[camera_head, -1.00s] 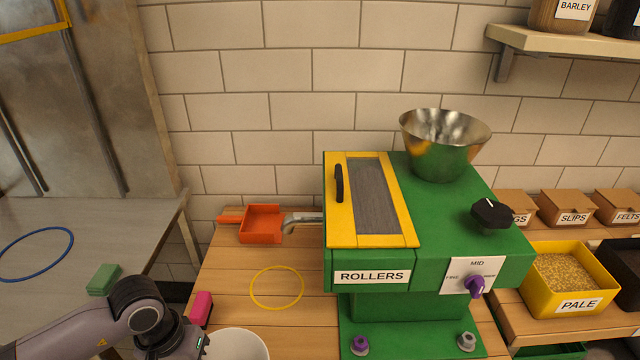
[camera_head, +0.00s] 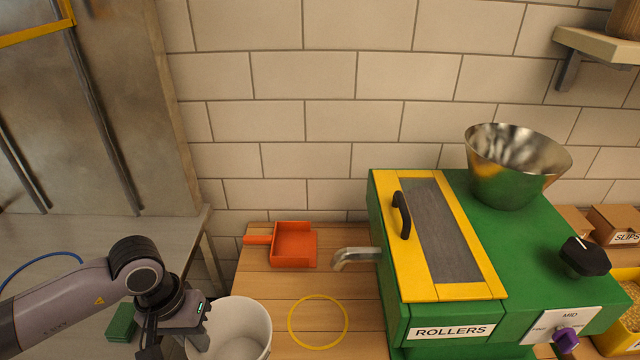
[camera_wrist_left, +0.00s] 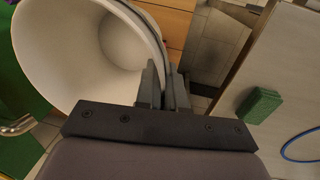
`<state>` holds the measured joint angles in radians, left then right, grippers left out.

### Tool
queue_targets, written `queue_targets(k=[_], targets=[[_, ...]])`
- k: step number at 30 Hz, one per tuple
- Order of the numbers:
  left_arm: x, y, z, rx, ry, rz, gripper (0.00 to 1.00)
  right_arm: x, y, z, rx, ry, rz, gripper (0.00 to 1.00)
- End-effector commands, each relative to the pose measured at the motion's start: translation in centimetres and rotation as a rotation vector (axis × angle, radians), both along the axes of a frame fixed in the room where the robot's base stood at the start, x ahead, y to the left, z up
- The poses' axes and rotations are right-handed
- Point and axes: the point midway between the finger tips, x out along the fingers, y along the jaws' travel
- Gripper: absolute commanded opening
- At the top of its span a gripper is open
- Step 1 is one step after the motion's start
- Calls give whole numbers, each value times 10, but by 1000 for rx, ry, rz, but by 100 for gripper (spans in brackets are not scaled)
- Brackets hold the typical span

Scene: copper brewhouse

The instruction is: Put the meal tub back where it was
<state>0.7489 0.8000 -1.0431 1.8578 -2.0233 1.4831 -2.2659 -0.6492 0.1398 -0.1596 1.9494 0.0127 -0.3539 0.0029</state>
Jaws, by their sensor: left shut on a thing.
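The meal tub (camera_head: 243,322) is a white, open-topped round bucket at the lower edge of the head view, left of the yellow ring (camera_head: 318,322) marked on the wooden bench. My left gripper (camera_head: 200,335) is shut on the tub's left wall near the rim. In the left wrist view the tub (camera_wrist_left: 75,50) fills the upper left, and the gripper's fingers (camera_wrist_left: 163,90) pinch its rim. The tub looks empty. Its base is cut off in the head view. My right gripper does not show.
The green mill (camera_head: 450,250) stands right of the ring, its metal spout (camera_head: 355,256) reaching over the bench. An orange dustpan (camera_head: 292,245) lies behind the ring. A green block (camera_head: 122,322) is on the grey table at left. The ring area is clear.

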Motion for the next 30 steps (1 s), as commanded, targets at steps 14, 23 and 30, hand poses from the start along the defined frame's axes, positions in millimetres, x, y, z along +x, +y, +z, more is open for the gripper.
queue_targets(k=[14,23,30], targets=[[24,4,136,8,-1,9,0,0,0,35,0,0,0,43],[23,5,150,9,7,19,0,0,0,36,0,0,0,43],[23,5,149,8,7,18,0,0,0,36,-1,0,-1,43]])
